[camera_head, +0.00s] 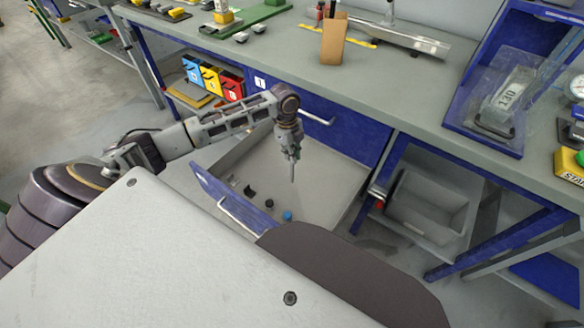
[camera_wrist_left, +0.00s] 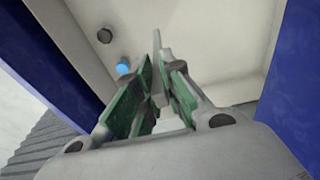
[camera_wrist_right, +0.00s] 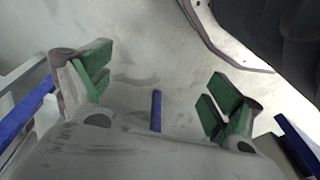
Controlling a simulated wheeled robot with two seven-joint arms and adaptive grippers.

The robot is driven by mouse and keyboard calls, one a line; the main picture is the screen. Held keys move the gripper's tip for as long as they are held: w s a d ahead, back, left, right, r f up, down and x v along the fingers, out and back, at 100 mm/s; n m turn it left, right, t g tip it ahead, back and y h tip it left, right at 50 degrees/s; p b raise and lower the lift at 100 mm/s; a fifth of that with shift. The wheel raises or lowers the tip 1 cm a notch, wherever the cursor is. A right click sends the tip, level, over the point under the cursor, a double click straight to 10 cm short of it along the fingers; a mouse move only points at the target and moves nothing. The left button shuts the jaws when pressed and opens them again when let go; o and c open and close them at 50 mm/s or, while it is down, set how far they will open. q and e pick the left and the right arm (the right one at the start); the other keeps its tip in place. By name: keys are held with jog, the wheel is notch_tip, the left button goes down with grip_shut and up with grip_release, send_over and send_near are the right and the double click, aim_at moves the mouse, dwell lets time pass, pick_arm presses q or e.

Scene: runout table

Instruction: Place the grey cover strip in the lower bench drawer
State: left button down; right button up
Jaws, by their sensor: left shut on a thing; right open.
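The open lower bench drawer (camera_head: 325,190) is pulled out below the bench, with a blue front and a pale grey inside. My left gripper (camera_head: 291,153) is over the drawer, pointing down, and is shut on the grey cover strip (camera_head: 292,173). The strip also shows as a thin grey piece between the green-padded fingers of the left gripper (camera_wrist_left: 158,85) in the left wrist view; much of it is hidden. I cannot tell whether its lower end touches the drawer floor. My right gripper (camera_wrist_right: 155,88) is open and empty in the right wrist view, away from the drawer.
A blue cap (camera_head: 287,215) and several small dark parts (camera_head: 250,191) lie near the drawer front. The middle and back of the drawer floor are clear. A closed blue drawer (camera_head: 340,130) sits above. A grey bin (camera_head: 425,205) stands to the right beneath the bench.

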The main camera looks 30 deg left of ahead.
aim_at(292, 167)
pick_arm(q)
jog(key=shift+f, duration=1.4)
pick_arm(e)
jog(key=shift+a+r, duration=0.15)
jog(key=shift+r, duration=0.6)
pick_arm(q)
notch_tip(292, 167, down, 4)
jog(key=shift+r+b, duration=0.15)
jog(key=shift+b, duration=0.65)
pick_arm(e)
jog(key=shift+w+a+r, duration=0.1)
jog(key=shift+w+r, duration=0.1)
jog(key=shift+r, duration=0.25)
jog(key=shift+w+a+r, duration=0.1)
jog(key=shift+w+r, duration=0.05)
jog(key=shift+r, duration=0.25)
jog(key=shift+s+f, duration=0.1)
pick_arm(q)
jog(key=c, duration=2)
grip_release()
jog(key=o, duration=0.5)
jog(key=shift+c, duration=0.2)
pick_arm(e)
jog(key=shift+f, duration=0.2)
